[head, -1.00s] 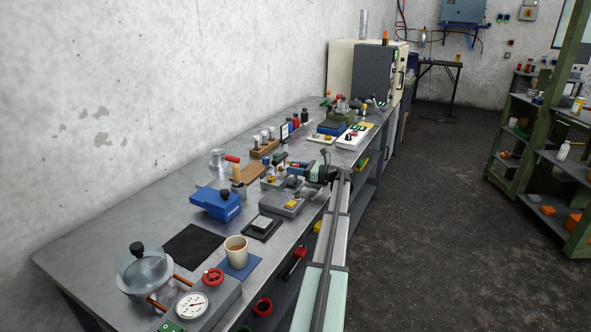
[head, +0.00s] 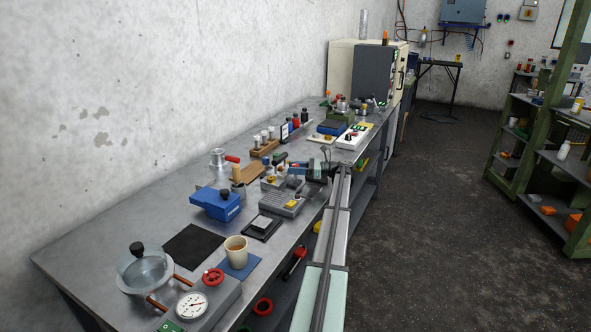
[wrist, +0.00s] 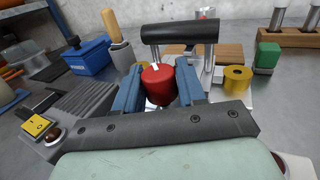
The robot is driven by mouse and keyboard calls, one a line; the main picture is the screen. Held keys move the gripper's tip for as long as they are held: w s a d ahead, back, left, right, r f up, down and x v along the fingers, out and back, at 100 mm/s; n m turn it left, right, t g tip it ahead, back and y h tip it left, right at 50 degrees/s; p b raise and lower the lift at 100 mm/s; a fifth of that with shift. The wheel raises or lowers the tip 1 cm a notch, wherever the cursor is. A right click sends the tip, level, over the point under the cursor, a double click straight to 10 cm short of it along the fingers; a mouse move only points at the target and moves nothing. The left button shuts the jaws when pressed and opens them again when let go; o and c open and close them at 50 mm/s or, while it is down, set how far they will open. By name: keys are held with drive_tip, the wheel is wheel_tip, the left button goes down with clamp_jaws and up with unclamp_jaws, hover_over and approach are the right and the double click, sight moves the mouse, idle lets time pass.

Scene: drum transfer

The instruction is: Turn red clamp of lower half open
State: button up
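The red clamp knob (wrist: 158,86), with a white mark on top, shows in the middle of the wrist view. The two blue fingers of my gripper (wrist: 160,80) stand apart, one on each side of it. They look very close to its sides, but I cannot tell whether both touch. A black bar handle (wrist: 180,32) on metal posts lies just beyond the knob. In the head view my gripper (head: 297,168) is over the middle of the bench, and the knob cannot be made out there.
A brass-coloured cylinder (wrist: 236,82) and a green-topped piece (wrist: 266,57) stand to the right of the fingers. A wooden-handled tool (wrist: 116,38) and a blue box (wrist: 88,56) are on the left. A cup (head: 236,249) stands nearer on the bench.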

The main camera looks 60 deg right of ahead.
drive_tip(key=o, duration=0.3)
drive_tip(key=shift+o, duration=0.2)
drive_tip(key=v, duration=1.3)
drive_tip(key=shift+s+d, duration=0.1)
drive_tip(key=shift+s, duration=0.25)
